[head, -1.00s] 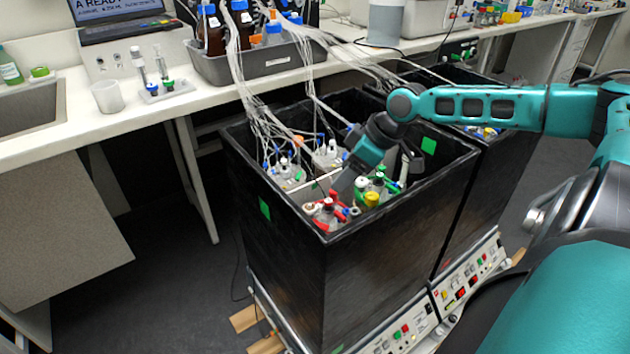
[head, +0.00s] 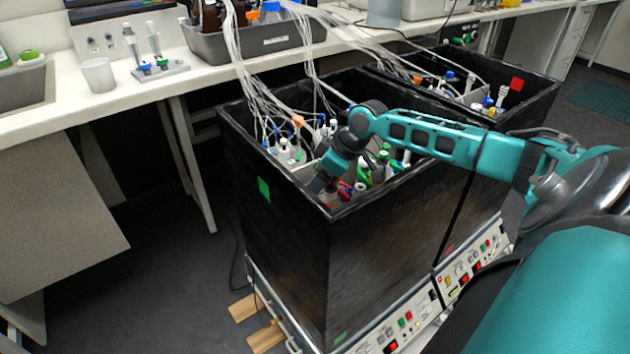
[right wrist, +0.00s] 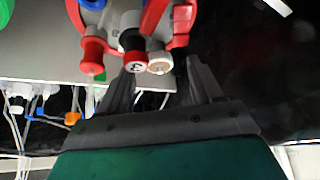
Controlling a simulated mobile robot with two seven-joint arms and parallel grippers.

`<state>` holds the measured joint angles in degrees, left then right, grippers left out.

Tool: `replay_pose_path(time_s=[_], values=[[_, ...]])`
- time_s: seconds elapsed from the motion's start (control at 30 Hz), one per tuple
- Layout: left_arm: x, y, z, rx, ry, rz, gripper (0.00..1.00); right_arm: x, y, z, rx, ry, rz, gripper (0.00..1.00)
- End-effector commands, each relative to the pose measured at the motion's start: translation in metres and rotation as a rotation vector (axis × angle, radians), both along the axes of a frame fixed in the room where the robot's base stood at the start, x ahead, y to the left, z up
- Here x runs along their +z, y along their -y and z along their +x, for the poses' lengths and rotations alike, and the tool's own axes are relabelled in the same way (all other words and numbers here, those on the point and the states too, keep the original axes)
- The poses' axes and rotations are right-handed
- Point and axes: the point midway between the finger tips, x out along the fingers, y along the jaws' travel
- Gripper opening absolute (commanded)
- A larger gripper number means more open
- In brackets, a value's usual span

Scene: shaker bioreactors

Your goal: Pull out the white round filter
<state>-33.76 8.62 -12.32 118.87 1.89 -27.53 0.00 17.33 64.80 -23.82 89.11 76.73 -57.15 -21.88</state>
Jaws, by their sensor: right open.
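The white round filter (right wrist: 160,63) shows in the right wrist view as a pale disc with a small brownish centre, beside a black-and-red cap on the red-fitted vessel (right wrist: 170,22). My right gripper (right wrist: 163,80) is open, with one finger on each side of the filter and the black-and-red cap. I cannot tell whether either finger touches them. In the head view my right gripper (head: 322,183) reaches down into the front corner of the near black box (head: 290,240); the wrist hides the filter there. My left gripper is not in view.
Vessels with green caps (head: 380,165) stand right beside my right wrist. Tubes (head: 265,95) run from the bench tray (head: 260,45) into the box. A second black box (head: 535,95) stands behind. The box rim is close to my gripper.

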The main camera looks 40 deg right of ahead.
Motion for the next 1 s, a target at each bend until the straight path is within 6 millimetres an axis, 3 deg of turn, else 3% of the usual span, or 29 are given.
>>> replay_pose_path(time_s=[0.2, 0.5, 1.0], values=[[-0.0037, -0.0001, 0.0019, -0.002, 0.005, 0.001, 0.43, -0.0147, -0.0035, 0.0074, 0.000, 0.000, -0.001, 0.65], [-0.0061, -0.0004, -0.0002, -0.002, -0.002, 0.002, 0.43, -0.0158, -0.0039, 0.0079, 0.000, 0.000, -0.001, 0.65], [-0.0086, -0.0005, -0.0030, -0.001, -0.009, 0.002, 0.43, -0.0157, -0.0039, 0.0076, 0.000, -0.001, 0.000, 0.17]])
